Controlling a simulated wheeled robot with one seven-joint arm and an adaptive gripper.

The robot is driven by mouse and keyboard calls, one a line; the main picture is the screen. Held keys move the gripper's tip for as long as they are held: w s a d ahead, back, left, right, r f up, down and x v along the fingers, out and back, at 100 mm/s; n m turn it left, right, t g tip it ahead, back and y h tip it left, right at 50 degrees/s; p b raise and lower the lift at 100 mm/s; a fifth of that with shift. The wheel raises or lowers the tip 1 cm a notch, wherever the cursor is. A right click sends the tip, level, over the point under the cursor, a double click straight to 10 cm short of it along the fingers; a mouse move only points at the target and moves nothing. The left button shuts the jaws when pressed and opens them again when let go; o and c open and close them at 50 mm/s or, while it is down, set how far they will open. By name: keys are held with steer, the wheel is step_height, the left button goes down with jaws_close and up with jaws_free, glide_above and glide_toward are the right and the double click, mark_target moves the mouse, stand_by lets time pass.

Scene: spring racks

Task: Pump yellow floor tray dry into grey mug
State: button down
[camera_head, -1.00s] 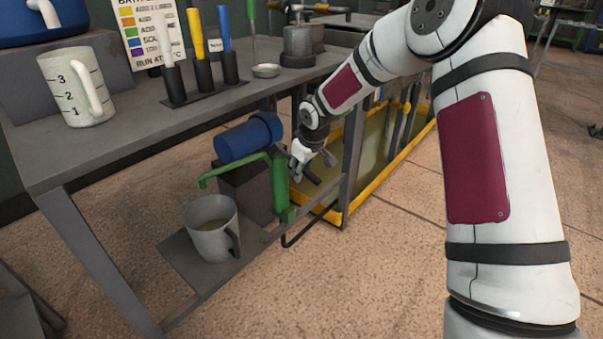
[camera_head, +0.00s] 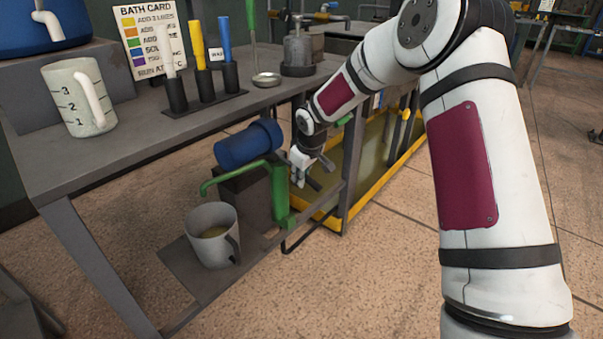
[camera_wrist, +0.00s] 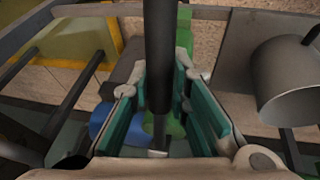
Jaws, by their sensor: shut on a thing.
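The grey mug (camera_head: 212,250) stands upright on a low shelf, with some yellowish liquid inside. It also shows in the wrist view (camera_wrist: 285,85). The green pump (camera_head: 280,190) stands beside it, its curved spout (camera_head: 232,173) reaching over the mug. The yellow floor tray (camera_head: 380,190) lies beyond the bench leg and holds murky yellowish liquid. My gripper (camera_head: 303,172) is beside the pump. In the wrist view, its teal pads (camera_wrist: 160,100) are closed around a dark rod, the pump handle (camera_wrist: 158,45). The handle is mostly hidden in the head view.
A blue cylinder (camera_head: 248,144) sits behind the pump. A bench leg (camera_head: 353,150) stands close to my gripper.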

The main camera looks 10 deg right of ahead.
steer(key=shift+s+d+r+g+h+p, duration=0.1)
steer(key=shift+r+g+h+p, duration=0.55)
steer(key=shift+p, duration=0.95)
steer(key=shift+s+d+r+g+h+p, duration=0.1)
steer(key=shift+r+g+h+p, duration=0.25)
steer(key=shift+r+g+p, duration=0.9)
steer(key=shift+f+t+p, duration=0.3)
steer(key=shift+f+t, duration=0.05)
steer(key=shift+t, duration=0.15)
steer(key=c, duration=1.5)
jaws_free()
steer(key=shift+f, duration=0.2)
